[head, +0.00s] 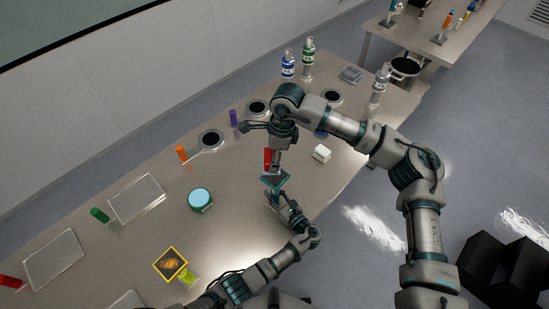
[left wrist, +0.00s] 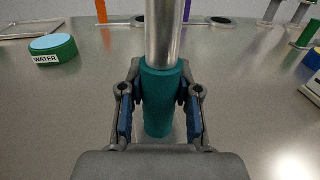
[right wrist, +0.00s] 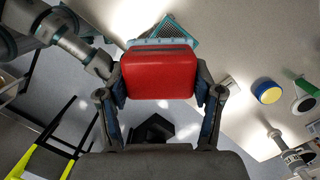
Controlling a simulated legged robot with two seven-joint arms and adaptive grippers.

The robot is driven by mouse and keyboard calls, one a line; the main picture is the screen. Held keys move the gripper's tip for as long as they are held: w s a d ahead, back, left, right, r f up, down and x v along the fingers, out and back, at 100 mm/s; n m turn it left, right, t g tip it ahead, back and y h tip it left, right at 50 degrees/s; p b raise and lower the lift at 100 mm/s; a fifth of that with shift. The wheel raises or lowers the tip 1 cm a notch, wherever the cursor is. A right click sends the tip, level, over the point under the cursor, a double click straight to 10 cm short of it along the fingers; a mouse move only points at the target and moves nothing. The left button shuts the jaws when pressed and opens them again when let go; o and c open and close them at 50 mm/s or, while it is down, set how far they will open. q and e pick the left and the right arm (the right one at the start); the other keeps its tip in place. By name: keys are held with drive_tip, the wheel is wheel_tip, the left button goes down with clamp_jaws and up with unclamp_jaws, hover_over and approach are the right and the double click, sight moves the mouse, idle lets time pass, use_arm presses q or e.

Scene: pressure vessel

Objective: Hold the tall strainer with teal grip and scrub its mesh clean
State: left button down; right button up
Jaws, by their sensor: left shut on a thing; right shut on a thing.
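The tall strainer's teal grip (left wrist: 158,100) stands upright in my left gripper (left wrist: 159,108), which is shut on it; a metal shaft (left wrist: 163,30) rises from the grip. In the head view my left gripper (head: 285,208) is below the strainer's teal-framed mesh head (head: 275,181). My right gripper (right wrist: 158,88) is shut on a red scrubber (right wrist: 158,75) with a pale blue edge. In the head view the red scrubber (head: 268,158) is just above the mesh. In the right wrist view the mesh (right wrist: 180,32) shows beyond the scrubber; whether they touch is unclear.
A green tub labelled WATER with a light blue top (head: 200,198) stands left of the strainer. Clear trays (head: 137,197), a yellow-edged square (head: 170,264), coloured handles and round holes spread along the table. A white block (head: 321,153) and bottles (head: 307,60) are farther off.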

sight(274, 179)
use_arm(q)
drive_tip(key=c, duration=0.7)
unclamp_jaws()
drive_tip(key=shift+r, duration=0.15)
wheel_tip(274, 179, up, 10)
drive_tip(key=shift+f, duration=0.2)
drive_tip(key=shift+d, duration=0.1)
